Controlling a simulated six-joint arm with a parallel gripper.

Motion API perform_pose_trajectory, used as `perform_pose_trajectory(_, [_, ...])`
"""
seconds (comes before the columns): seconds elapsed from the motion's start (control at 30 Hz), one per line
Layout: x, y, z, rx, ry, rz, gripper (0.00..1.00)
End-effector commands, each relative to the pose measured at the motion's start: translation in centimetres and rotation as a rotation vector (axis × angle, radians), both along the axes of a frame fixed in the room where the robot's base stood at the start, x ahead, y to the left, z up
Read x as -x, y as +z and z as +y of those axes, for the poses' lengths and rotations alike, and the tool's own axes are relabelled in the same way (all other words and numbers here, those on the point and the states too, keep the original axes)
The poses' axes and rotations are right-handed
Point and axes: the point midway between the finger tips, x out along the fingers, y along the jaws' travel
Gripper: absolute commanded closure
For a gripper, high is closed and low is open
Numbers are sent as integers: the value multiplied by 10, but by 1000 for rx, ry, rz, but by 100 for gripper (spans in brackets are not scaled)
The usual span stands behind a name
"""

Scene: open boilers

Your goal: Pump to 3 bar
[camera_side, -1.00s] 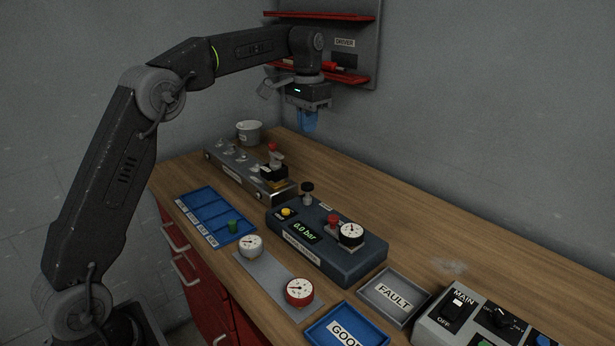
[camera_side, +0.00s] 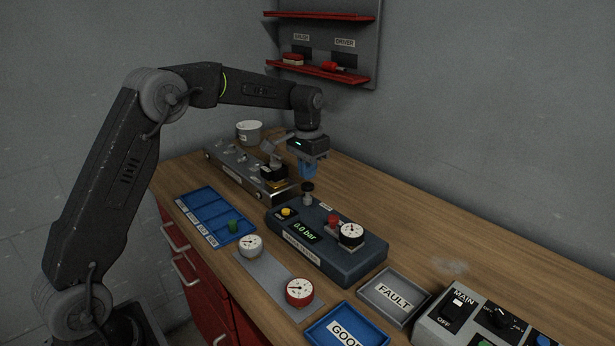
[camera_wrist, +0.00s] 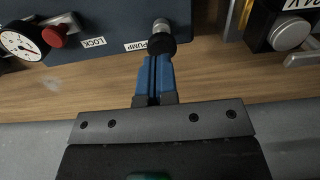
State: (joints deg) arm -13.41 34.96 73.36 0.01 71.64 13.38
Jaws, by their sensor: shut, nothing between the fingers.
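The dark blue pump station (camera_side: 325,243) stands on the wooden bench with a green display reading 0.0 bar. Its black pump knob (camera_side: 307,188) stands at the back left corner, beside a PUMP label in the wrist view (camera_wrist: 163,40). A white-faced gauge (camera_side: 351,234) sits on the station's right part, beside a red LOCK knob (camera_side: 332,222). My gripper (camera_side: 308,172) has blue fingers, is shut and empty, and hangs just above the pump knob. In the wrist view the fingertips (camera_wrist: 155,62) appear just short of the knob; whether they touch it I cannot tell.
A metal rail fixture (camera_side: 236,172) stands behind and left of the station. A blue sectioned tray (camera_side: 205,205), a white gauge (camera_side: 251,246) and a red gauge (camera_side: 299,291) lie in front. The FAULT tray (camera_side: 375,309) and a switch box (camera_side: 480,305) are at right.

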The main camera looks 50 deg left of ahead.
Motion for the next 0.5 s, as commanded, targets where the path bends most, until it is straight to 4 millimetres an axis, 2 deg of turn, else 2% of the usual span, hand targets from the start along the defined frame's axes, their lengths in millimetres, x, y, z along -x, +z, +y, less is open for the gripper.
perform_pose_trajectory(0.2, [0, -18, 0, 0, 1, 1, 100])
perform_pose_trajectory(0.5, [0, -20, 0, 0, 1, -1, 100])
